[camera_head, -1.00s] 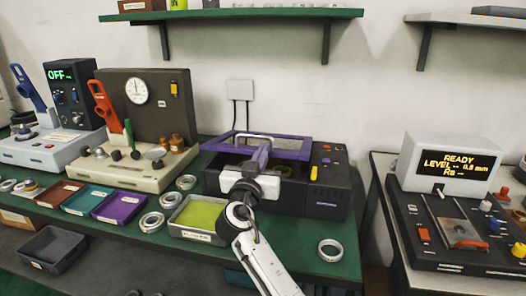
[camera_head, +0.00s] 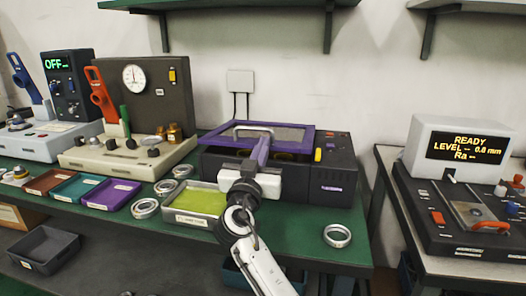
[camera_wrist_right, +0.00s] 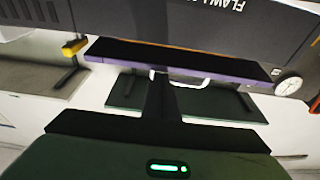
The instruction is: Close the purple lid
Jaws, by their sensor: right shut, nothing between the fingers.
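The purple lid (camera_head: 297,131) is a framed panel with a pale handle (camera_head: 253,128) on the dark machine (camera_head: 333,185) at the middle of the bench. It lies nearly flat, with a narrow dark gap below its front edge, where rings show faintly. My right gripper (camera_head: 261,150) is shut and empty, reaching from the front to the lid's front edge. Whether it touches the lid is hard to tell. In the right wrist view the lid's purple edge (camera_wrist_right: 225,76) crosses just beyond the dark gripper (camera_wrist_right: 160,82). My left gripper is out of view.
A green-lined tray (camera_head: 181,218) and loose rings stand left of my right arm. One ring (camera_head: 337,236) lies at the bench's front right. A beige gauge machine (camera_head: 125,160) is to the left. A roughness tester (camera_head: 462,145) stands on a separate right bench.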

